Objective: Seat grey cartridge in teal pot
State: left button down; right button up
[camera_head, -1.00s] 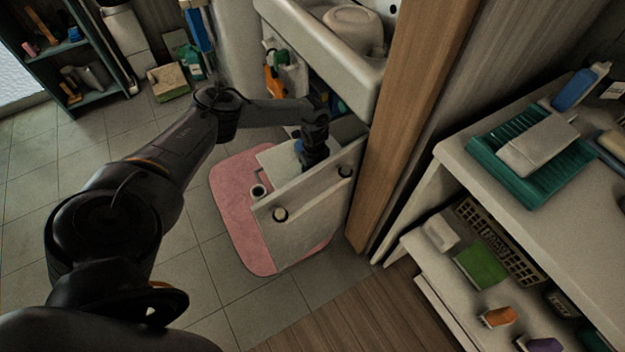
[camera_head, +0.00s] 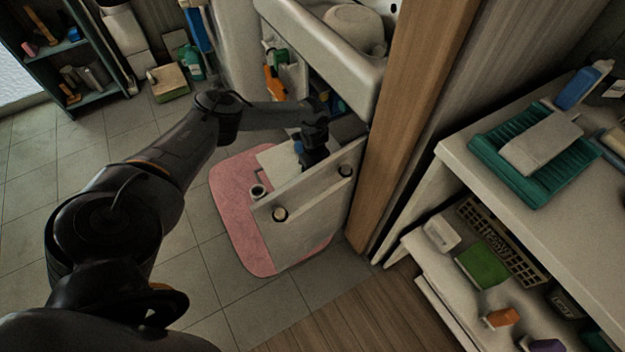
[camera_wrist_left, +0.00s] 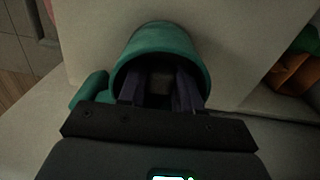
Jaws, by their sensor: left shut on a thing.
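The teal pot (camera_wrist_left: 161,38) lies ahead of my left gripper in the left wrist view, its mouth facing the camera. My left gripper (camera_wrist_left: 160,88) has both dark fingers reaching into that mouth. They are shut on the grey cartridge (camera_wrist_left: 161,78), which shows only as a dim grey patch between them inside the pot. Its far end and how deep it sits are hidden. In the head view my left gripper (camera_head: 312,150) is down behind the pale panel with two round knobs, under the basin. The pot and cartridge cannot be made out there. My right gripper is not in view.
The knobbed panel (camera_head: 308,205) stands close in front of my left gripper, above a pink mat (camera_head: 237,205). The basin (camera_head: 335,60) overhangs behind, and a wooden post (camera_head: 410,110) rises at the right. A teal lump (camera_wrist_left: 90,90) lies beside the pot mouth. Open tiled floor lies left.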

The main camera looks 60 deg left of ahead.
pick_arm(q)
jog(key=c, duration=0.7)
grip_release()
jog(key=shift+c, duration=1.1)
notch_tip(320, 180, up, 9)
jog(key=p, duration=0.4)
jog(key=shift+r, duration=0.1)
jog(key=shift+r+p, duration=0.45)
jog(key=shift+r, duration=0.3)
